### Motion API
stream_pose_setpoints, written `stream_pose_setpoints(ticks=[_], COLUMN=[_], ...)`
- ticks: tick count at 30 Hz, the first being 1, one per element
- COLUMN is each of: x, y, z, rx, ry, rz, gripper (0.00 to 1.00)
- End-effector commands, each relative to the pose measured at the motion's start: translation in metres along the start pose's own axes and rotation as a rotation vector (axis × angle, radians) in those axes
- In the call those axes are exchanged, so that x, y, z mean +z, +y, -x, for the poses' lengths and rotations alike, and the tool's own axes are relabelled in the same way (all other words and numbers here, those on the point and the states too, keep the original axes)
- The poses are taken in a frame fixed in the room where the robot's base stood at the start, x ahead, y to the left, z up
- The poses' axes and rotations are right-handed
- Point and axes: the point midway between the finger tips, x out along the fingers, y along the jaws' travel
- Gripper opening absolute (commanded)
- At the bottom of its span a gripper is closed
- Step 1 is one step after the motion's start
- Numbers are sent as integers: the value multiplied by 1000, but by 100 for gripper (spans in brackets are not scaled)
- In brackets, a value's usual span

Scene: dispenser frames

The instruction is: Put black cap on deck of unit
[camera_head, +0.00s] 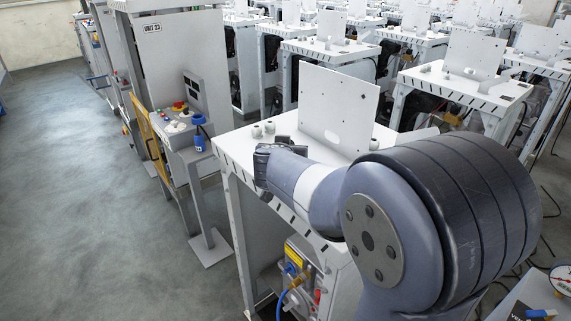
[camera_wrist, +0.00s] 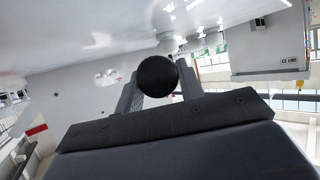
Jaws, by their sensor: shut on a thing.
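The black cap (camera_wrist: 157,76) is a round, dark piece held between the two fingers of my gripper (camera_wrist: 158,84) in the wrist view. My gripper is shut on it. In the head view my gripper (camera_head: 272,155) is at the left part of the nearest unit's white deck (camera_head: 235,146), by its front edge. The cap cannot be made out there. Whether it touches the deck I cannot tell. A white upright panel (camera_head: 338,105) with holes stands on the deck behind my gripper.
Small grey round pieces (camera_head: 263,129) stand on the deck behind my gripper, and another (camera_head: 374,144) is right of the panel. A control stand (camera_head: 185,130) with a red button is at the left. More similar units (camera_head: 330,48) fill the background. Open floor (camera_head: 90,190) lies left.

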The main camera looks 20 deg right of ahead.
Motion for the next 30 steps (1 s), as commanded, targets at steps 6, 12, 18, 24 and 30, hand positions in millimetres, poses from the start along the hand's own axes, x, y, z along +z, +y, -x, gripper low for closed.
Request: stream_pose_setpoints(ticks=[6, 12, 18, 24, 30], x=[26, 24, 27, 27, 27], y=[0, 0, 0, 0, 0], z=[-12, -11, -12, -12, -12], rx=[0, 0, 0, 0, 0], ry=[-1, 0, -1, -1, -1], rz=[1, 1, 0, 0, 1], gripper=[14, 14, 38, 55, 58])
